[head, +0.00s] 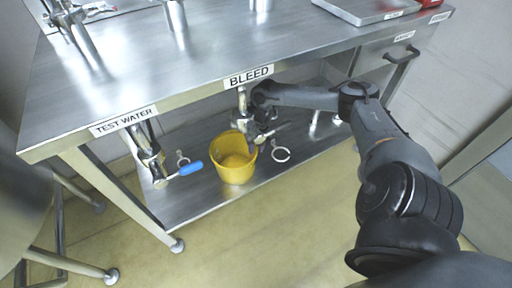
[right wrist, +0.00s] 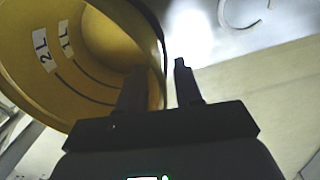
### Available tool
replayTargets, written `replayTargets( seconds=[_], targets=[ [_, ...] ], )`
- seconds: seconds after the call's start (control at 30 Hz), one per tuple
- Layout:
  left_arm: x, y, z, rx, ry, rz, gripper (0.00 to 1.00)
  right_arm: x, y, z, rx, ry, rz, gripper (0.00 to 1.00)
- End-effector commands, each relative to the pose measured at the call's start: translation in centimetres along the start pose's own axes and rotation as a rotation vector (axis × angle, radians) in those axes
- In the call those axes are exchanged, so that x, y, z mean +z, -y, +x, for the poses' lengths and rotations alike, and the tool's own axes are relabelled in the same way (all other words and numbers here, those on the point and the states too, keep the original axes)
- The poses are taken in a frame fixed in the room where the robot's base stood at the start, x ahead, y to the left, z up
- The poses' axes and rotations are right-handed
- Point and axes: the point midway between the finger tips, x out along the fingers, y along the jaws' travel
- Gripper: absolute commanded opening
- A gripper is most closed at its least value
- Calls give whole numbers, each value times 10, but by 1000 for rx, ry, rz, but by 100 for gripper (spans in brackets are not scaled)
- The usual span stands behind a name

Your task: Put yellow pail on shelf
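The yellow pail (head: 233,168) appears upright on the lower metal shelf (head: 196,202), near its front edge and below the BLEED label. In the right wrist view the pail (right wrist: 85,28) fills the left side, showing its inside with 1L and 2L marks. My right gripper (head: 262,128) is at the pail's right rim in the head view. In the wrist view its fingers (right wrist: 158,88) are apart, one overlapping the pail's inside and the other outside the wall. Contact with the wall cannot be told. My left gripper is not in view.
A bleed pipe (head: 242,101) hangs close above the pail. A test water valve with a blue handle (head: 190,168) is left of it. A metal ring (head: 281,154) lies to its right. The steel tabletop (head: 208,55) overhangs the shelf; the floor in front (head: 270,245) is clear.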

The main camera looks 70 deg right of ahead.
Motion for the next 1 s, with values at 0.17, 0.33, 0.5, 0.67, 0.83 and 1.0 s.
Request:
replayTargets(
  seconds=[0.17,0.33,0.5,0.67,0.83,1.0],
  targets=[
    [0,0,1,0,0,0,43,0,0,-3,0,1,0,35],
    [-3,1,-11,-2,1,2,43,0,0,-20,-1,1,1,35],
    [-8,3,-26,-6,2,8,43,0,0,-42,-2,1,0,35],
    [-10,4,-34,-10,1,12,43,0,0,-56,-1,0,-1,35],
    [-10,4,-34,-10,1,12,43,0,0,-58,0,-1,0,35],
    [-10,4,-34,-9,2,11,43,0,0,-57,0,0,0,35]
  ],
)
